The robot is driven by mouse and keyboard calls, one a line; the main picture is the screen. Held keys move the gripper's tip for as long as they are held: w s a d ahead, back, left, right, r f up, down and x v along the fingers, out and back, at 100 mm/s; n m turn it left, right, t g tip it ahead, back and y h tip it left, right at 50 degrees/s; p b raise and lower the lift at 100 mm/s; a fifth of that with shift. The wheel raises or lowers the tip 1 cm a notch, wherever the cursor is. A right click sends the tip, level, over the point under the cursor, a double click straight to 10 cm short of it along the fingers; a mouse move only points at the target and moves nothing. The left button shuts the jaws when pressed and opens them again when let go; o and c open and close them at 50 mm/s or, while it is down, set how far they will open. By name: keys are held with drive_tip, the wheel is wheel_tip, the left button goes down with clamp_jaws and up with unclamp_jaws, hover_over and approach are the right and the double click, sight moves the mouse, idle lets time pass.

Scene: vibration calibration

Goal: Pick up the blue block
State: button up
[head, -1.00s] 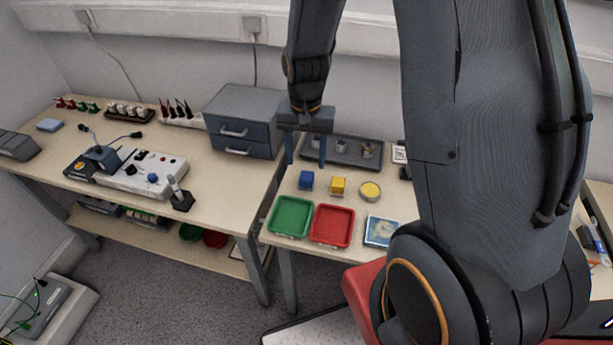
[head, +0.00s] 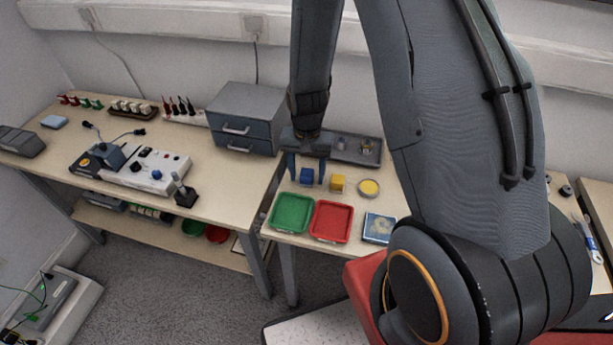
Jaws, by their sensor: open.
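The blue block (head: 306,177) rests on the right-hand table, behind the green tray. My gripper (head: 307,181) points down with its two fingers apart, one on each side of the blue block in this view. The left finger comes down left of the block and the right finger stands between it and the yellow block. I cannot tell whether the fingers touch the block.
A yellow block (head: 337,184) and a round yellow dish (head: 369,188) stand close to the right. A green tray (head: 274,226) and a red tray (head: 332,238) lie in front. A dark tray (head: 372,160) with metal parts lies behind. A grey drawer cabinet (head: 246,103) stands back left.

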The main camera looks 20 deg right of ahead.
sight(307, 172)
drive_tip(key=c, duration=1.1)
drive_tip(key=shift+r+b, duration=0.95)
drive_tip(key=shift+r, duration=4.1)
